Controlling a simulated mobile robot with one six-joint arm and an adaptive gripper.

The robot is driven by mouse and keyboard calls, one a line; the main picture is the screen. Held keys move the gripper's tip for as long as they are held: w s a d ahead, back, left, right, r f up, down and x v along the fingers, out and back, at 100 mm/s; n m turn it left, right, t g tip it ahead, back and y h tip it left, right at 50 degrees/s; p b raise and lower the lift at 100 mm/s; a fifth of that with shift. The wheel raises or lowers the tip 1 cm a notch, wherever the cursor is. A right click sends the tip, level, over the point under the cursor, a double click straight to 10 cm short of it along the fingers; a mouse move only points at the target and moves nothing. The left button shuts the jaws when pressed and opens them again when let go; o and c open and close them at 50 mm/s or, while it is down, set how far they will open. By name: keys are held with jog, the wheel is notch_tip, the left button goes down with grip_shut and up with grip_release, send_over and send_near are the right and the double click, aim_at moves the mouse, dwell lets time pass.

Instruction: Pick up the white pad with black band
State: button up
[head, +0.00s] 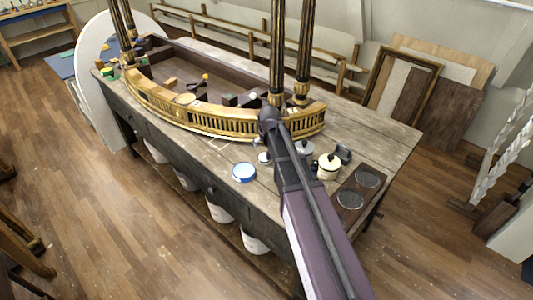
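I cannot make out a white pad with a black band for certain. A small whitish round item (264,157) sits on the workbench left of my arm, but it is too small to show a band. A pale round piece (186,98) lies inside the gilt-railed structure, also too small to identify. My arm reaches up from the bottom right across the bench to the gilt railing. I see no gripper fingers; the far end of the arm shows only a dark rounded joint.
A blue-rimmed white tin (243,173), a cream lidded pot (329,166) and a board with two dark discs (352,198) stand on the grey wooden bench (385,135). Gilt columns (278,50) rise from the railing (215,121). The bench's right end is clear.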

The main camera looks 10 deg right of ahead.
aim_at(264, 156)
jog(key=shift+w+a, duration=0.15)
jog(key=shift+w, duration=0.4)
jog(key=shift+r, duration=0.1)
jog(key=b+x, duration=0.8)
jog(key=shift+w+f, duration=0.1)
jog(key=shift+f, duration=0.25)
dwell(0.5)
